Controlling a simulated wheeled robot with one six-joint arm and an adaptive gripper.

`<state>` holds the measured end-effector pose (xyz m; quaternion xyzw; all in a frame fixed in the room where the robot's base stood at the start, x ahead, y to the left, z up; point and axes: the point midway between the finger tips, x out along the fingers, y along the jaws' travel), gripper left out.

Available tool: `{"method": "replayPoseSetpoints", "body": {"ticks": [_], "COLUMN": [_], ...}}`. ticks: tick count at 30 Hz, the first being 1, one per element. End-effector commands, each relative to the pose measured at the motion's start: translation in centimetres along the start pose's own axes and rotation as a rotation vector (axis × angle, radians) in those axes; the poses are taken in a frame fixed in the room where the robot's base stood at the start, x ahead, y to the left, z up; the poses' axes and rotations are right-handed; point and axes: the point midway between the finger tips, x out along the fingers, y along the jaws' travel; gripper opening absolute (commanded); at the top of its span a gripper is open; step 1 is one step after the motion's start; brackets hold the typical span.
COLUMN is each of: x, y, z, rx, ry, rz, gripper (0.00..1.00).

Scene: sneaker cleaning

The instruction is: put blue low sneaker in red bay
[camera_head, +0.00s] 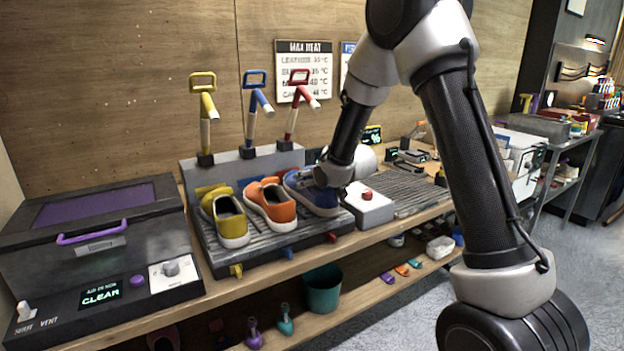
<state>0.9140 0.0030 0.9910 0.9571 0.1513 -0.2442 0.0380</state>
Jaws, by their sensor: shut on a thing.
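The blue low sneaker (314,199) is at the right end of the ribbed drying rack, in line with the red tab (332,237) and the red-handled post (300,88) of the red bay. My gripper (319,177) reaches down from the upper right and is shut on the blue sneaker near its heel and opening. My wrist hides part of the shoe. I cannot tell whether its sole rests fully on the ribs.
An orange sneaker (272,207) stands close left of the blue one, and a yellow sneaker (231,222) beyond it. A white box with a red button (367,196) sits close on the right. Blue (258,95) and yellow (206,100) posts rise behind.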

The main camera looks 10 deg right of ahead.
Motion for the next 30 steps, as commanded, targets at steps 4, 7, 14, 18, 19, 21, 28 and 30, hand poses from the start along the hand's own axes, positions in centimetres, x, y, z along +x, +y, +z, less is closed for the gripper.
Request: {"method": "replayPoseSetpoints", "body": {"ticks": [4,7,14,18,19,21,28,30], "x": [0.05,0.12,0.28,0.37,0.4,0.43,0.43,0.43], "y": [0.0,0.0,0.0,0.0,0.0,0.0,0.0,0.0], "z": [0.03,0.16,0.44,0.62,0.65,0.72,0.75,0.76], "rx": [0.0,0.0,0.0,0.0,0.0,0.0,0.0,0.0], "ry": [0.002,0.002,0.002,0.002,0.002,0.002,0.001,0.001], "rz": [0.0,0.0,0.0,0.0,0.0,0.0,0.0,0.0], "gripper": [0.27,0.27,0.27,0.27,0.27,0.64,0.87,0.87]}}
